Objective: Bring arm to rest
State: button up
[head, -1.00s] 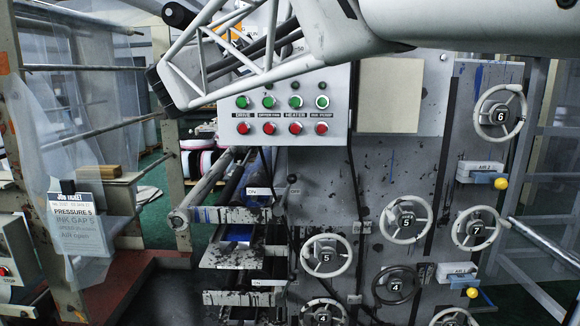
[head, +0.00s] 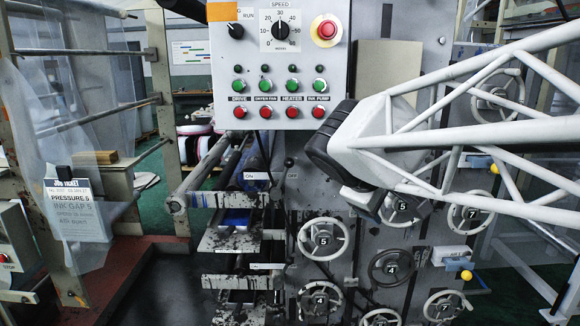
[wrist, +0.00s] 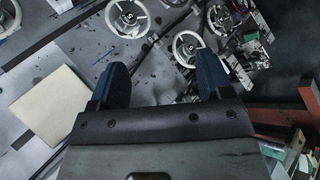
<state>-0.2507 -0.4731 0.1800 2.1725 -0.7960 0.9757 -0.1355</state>
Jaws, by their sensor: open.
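My arm comes in from the right in the head view as a white lattice frame, in front of the handwheels. Its dark end, where the wrist sits, is right of the panel's lower buttons, and the fingers do not clearly show there. In the wrist view my gripper (wrist: 161,80) is open, with two blue fingers apart and nothing between them. Handwheels on the machine front lie beyond the fingertips. The control panel (head: 338,70) has a speed dial (head: 280,30), a red stop button (head: 326,30), and rows of green and red buttons.
Handwheels (head: 323,239) and yellow-knobbed levers stick out of the machine front. A job ticket (head: 79,209) hangs on clear sheeting at the left. Rollers (head: 200,175) project below the panel. A blank cream plate (wrist: 65,108) shows left of the fingers in the wrist view.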

jog(key=s+d+f+m+g+y, duration=0.2)
jog(key=s+f+m+y, duration=0.4)
jog(key=s+f, duration=0.9)
jog(key=s+m+g, duration=0.1)
jog(key=s+m, duration=0.1)
jog(key=s, duration=0.1)
jog(key=shift+s+m+g, duration=0.2)
jog(key=shift+m+g, duration=0.1)
jog(key=shift+m, duration=0.1)
jog(key=shift+f, duration=0.1)
dwell(0.9)
